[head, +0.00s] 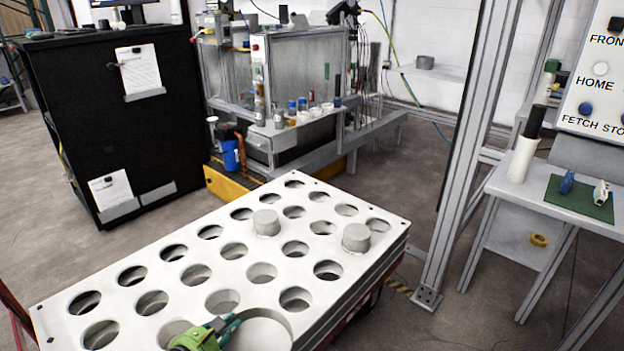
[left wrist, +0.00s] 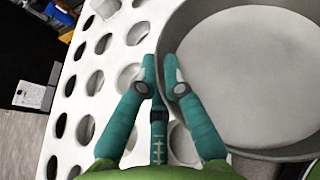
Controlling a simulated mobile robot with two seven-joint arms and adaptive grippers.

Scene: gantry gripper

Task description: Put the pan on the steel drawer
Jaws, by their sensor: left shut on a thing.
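A round grey pan (head: 258,337) shows at the bottom edge of the head view, cut off by the frame. It fills the right side of the left wrist view (left wrist: 250,75), its wide rim and flat inside visible. My right gripper is not in view.
Two grey cylinders (head: 266,222) (head: 356,237) sit in holes of the slab's far right part. A black cabinet (head: 100,100) stands left, a metal frame post (head: 470,150) right. A white side table (head: 550,200) holds a green mat (head: 578,199).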

